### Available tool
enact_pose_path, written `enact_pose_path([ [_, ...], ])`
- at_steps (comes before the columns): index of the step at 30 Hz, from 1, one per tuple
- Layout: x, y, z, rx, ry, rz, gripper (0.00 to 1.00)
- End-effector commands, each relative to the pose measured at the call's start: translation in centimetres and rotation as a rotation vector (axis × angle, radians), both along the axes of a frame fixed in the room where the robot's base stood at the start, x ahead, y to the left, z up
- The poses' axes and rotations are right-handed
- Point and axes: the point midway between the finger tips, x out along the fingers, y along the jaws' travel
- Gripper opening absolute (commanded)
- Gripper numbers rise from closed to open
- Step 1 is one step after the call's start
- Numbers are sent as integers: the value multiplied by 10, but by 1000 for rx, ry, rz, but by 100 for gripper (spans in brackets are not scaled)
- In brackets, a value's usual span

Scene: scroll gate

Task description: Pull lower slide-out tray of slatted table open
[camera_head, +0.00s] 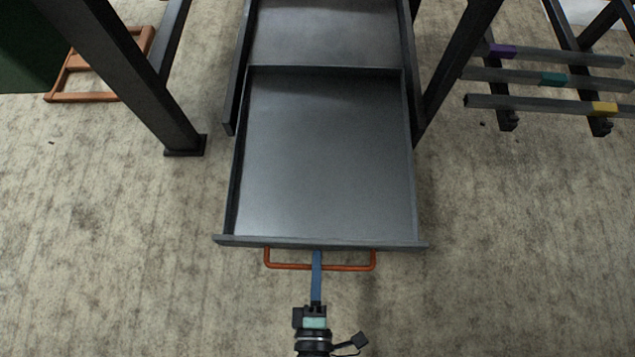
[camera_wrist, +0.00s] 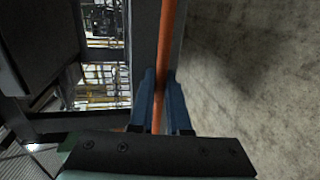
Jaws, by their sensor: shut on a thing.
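The lower slide-out tray (camera_head: 325,160) is a dark grey, empty, shallow drawer, pulled well out from under the table in the head view. Its front panel (camera_head: 380,244) carries an orange bar handle (camera_head: 350,268). My gripper (camera_head: 317,260) is at the middle of the handle. In the wrist view its blue fingers (camera_wrist: 161,95) are shut around the orange handle (camera_wrist: 168,45), one on each side. Another tray surface (camera_head: 325,30) shows behind the lower tray's back edge. The table's slatted top is not clearly in view.
Dark table legs (camera_head: 140,85) stand at left and right of the tray. An orange frame (camera_head: 80,98) lies on the floor at left. A rack with dark bars and coloured blocks (camera_head: 553,79) is at right. The carpeted floor in front is clear.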

Motion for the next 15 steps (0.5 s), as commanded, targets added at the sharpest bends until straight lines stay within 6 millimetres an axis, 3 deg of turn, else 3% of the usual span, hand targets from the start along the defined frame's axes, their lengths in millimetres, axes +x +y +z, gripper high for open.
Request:
enact_pose_path([
  [6, -14, 0, 1, 0, -2, 0, 0],
  [15, -15, 0, 1, -1, -3, 0, 0],
])
